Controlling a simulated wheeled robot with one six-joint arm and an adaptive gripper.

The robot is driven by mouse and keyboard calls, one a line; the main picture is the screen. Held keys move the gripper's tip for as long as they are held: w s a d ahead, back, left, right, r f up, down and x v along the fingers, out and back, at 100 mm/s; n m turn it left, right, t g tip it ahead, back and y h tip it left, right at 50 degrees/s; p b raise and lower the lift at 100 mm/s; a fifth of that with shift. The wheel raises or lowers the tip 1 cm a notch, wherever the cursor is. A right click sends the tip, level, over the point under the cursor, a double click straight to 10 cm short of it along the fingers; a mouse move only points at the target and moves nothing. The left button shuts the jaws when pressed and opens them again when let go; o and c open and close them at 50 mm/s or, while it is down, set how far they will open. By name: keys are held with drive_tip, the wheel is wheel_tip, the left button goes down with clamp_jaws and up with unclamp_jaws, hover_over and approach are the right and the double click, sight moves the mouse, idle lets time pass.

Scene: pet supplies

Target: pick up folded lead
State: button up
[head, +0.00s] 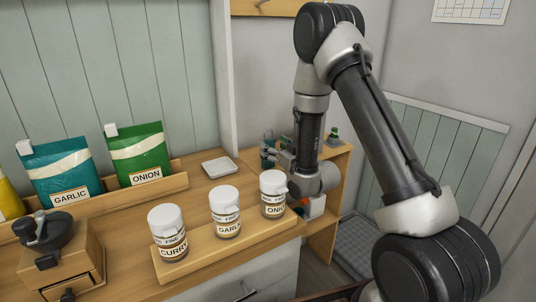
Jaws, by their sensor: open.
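I cannot make out a folded lead in the head view. My gripper (277,153) is at the end of my arm, over the right end of the wooden counter, beyond the jars. Its fingers point left and look small and dark. It is open. A dark green item (266,162) shows beside or behind the fingers; I cannot tell what it is or whether they touch. My wrist hides part of the area behind it.
Jars labelled CURRY (168,235), GARLIC (225,212) and ONION (273,195) stand on a wooden board (228,254). A white dish (219,167) lies behind them. Teal (62,172) and green (139,155) pouches and a grinder (68,260) are left. A small green-topped bottle (333,137) stands right.

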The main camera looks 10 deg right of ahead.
sight(270, 143)
drive_tip(key=x, duration=0.4)
drive_tip(key=shift+w+r, duration=0.1)
drive_tip(key=shift+w, duration=0.1)
drive_tip(key=c, duration=1.2)
wheel_tip(270, 143, up, 10)
